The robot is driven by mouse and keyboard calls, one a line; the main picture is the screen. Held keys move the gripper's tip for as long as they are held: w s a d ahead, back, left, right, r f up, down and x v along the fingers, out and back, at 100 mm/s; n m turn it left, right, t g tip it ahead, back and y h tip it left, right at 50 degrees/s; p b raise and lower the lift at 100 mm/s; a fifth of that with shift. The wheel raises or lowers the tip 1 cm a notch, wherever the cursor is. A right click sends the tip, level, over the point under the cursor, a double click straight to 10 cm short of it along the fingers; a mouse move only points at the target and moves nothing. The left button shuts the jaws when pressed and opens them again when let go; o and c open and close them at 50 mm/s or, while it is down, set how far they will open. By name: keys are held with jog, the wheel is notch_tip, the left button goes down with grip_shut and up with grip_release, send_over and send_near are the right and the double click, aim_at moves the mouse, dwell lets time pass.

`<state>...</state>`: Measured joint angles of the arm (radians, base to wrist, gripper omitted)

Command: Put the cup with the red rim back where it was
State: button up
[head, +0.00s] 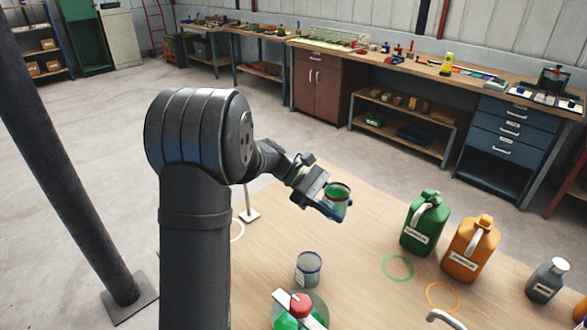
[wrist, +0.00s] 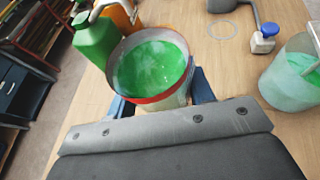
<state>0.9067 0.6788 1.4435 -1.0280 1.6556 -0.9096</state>
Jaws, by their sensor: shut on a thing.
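The cup with the red rim (head: 337,197) is held in my gripper (head: 334,209), above the far part of the wooden table. In the wrist view the cup (wrist: 150,75) sits between the blue fingers, which are shut on its sides. Green liquid shows inside it, and its red rim is clear. A pale ring mark (head: 238,231) on the table at the left is partly hidden by my arm.
A green jug (head: 423,230) and an orange jug (head: 468,252) stand at the right, with a green ring (head: 398,267) and an orange ring (head: 442,295) in front. A grey bottle (head: 547,281) is further right. A round vessel with a red knob (head: 300,304) stands at the near edge.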

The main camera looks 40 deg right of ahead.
aim_at(359, 294)
jog(key=s+a+f+m+y, duration=0.4)
jog(key=s+f+m+y, duration=0.45)
jog(key=s, duration=0.45)
jog(key=shift+n, duration=0.35)
jog(key=shift+w+a+f, duration=0.1)
jog(key=shift+f, duration=1.45)
jog(key=shift+w+f, duration=0.1)
jog(key=shift+f, duration=1.45)
jog(key=shift+f, duration=0.65)
jog(key=o, duration=1.2)
jog(key=shift+c, duration=0.2)
jog(key=v, duration=1.2)
jog(key=shift+r, duration=0.1)
jog(key=shift+s, duration=0.15)
